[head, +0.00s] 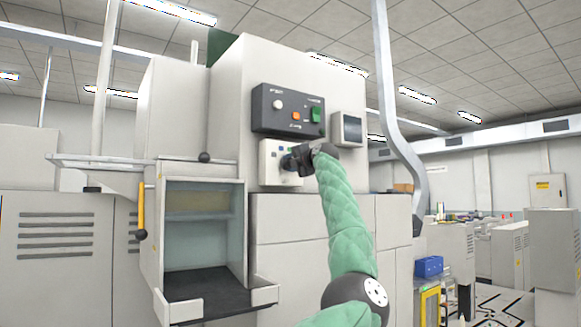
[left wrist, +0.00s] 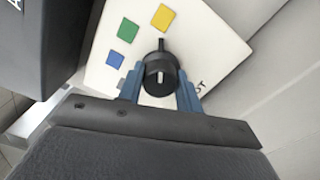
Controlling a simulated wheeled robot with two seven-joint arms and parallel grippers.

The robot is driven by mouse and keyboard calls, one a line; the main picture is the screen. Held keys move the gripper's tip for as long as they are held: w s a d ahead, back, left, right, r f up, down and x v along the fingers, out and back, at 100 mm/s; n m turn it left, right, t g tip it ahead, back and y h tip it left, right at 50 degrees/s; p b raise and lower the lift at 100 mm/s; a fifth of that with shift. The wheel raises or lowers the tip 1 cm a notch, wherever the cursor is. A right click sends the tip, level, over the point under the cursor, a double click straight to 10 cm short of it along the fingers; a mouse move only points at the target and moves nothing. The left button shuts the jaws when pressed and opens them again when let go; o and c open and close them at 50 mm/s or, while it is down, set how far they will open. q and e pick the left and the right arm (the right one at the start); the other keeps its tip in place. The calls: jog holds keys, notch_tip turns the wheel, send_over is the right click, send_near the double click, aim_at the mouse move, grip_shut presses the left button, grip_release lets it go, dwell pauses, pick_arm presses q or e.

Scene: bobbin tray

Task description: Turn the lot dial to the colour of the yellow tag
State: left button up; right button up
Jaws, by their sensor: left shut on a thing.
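The lot dial (left wrist: 160,72) is a round black knob with a white mark and a short black pointer on a white plate (left wrist: 212,50). In the left wrist view the pointer aims up, toward the side of the yellow square (left wrist: 162,17). A green square (left wrist: 127,30) and a blue square (left wrist: 114,60) lie to its left. My left gripper (left wrist: 160,88) is shut on the dial, one blue finger on each side. In the head view my left gripper (head: 290,161) is at the plate (head: 268,174) and hides the dial. I cannot make out a separate yellow tag.
A dark control panel (head: 288,111) with a white knob, orange button and green switch sits just above the plate. A small screen (head: 347,129) is to its right. An open bay with a dark tray (head: 205,283) and a yellow lever (head: 141,212) are at left.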

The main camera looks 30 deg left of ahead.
pick_arm(q)
jog(key=shift+d, duration=0.1)
pick_arm(e)
jog(key=shift+w+r, duration=0.1)
jog(key=shift+r, duration=0.3)
jog(key=shift+a, duration=0.1)
pick_arm(q)
jog(key=o, duration=1)
jog(key=shift+w, duration=0.1)
jog(key=shift+d, duration=0.1)
pick_arm(e)
jog(key=shift+f, duration=0.15)
pick_arm(q)
jog(key=b+v, duration=0.3)
jog(key=v, duration=0.4)
jog(key=shift+d+b, duration=0.3)
pick_arm(e)
notch_tip(320, 180, up, 14)
jog(key=w+a, duration=0.1)
jog(key=shift+w+r, duration=0.2)
jog(key=shift+w, duration=0.05)
